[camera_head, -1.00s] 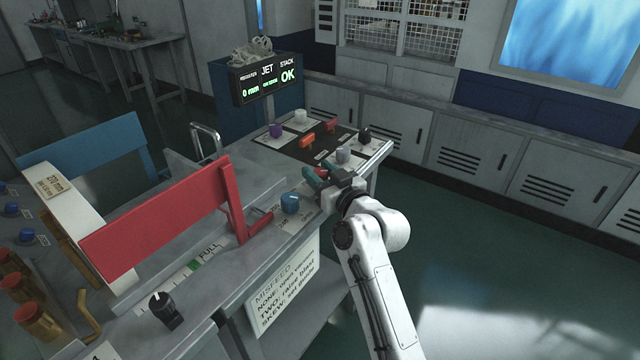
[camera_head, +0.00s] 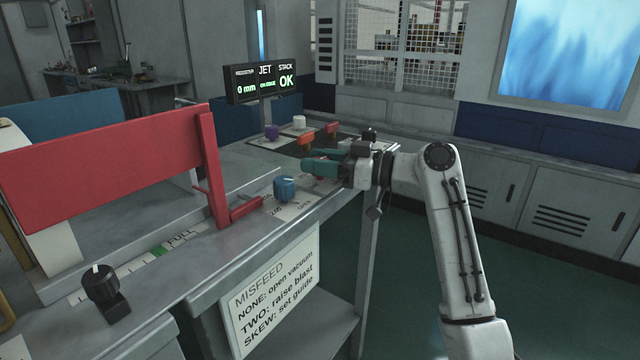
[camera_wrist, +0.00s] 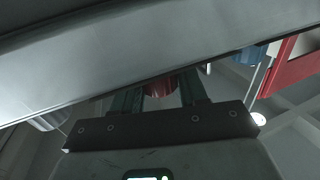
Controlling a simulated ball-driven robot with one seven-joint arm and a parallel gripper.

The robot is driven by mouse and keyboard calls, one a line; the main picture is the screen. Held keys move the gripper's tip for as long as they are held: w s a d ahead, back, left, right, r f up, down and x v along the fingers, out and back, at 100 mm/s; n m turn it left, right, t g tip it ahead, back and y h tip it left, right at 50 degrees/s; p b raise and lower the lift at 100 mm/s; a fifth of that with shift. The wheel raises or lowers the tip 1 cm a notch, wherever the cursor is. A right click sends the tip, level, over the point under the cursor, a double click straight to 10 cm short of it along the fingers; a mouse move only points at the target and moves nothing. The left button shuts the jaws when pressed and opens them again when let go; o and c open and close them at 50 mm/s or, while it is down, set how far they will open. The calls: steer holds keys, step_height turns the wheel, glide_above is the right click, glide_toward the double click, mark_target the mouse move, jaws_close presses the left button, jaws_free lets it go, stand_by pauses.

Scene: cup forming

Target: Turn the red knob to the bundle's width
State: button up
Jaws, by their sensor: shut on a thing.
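The red knob (camera_wrist: 160,88) shows between my two teal fingers in the wrist view, partly cut off by a grey surface across the picture. My gripper (camera_head: 312,164) is shut on it at the right part of the bench in the head view, where the fingers hide most of the knob. The bundle (camera_head: 50,240) is a cream stack at the far left, mostly behind the red guide plate (camera_head: 110,155). Its width label is out of view now. The knob's pointer and scale cannot be read.
A blue knob (camera_head: 286,188) stands just left of my gripper. A black knob (camera_head: 100,283) is at the front left. Purple (camera_head: 271,131), white (camera_head: 299,121) and orange (camera_head: 306,140) controls lie behind. The display (camera_head: 263,84) reads 0 mm and STACK OK.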

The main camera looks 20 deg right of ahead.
steer(key=shift+f+n+g+y+b, duration=0.1)
steer(key=shift+n+g+y+b, duration=0.85)
steer(key=shift+g, duration=0.6)
steer(key=shift+n+g+y+b, duration=0.55)
steer(key=shift+n+g+b, duration=0.2)
steer(key=shift+n+g, duration=0.65)
steer(key=shift+g, duration=0.45)
steer(key=o, duration=0.9)
steer(key=shift+o, duration=0.2)
steer(key=v, duration=1)
steer(key=shift+d+p, duration=0.4)
steer(key=shift+p, duration=0.05)
steer(key=shift+s, duration=0.1)
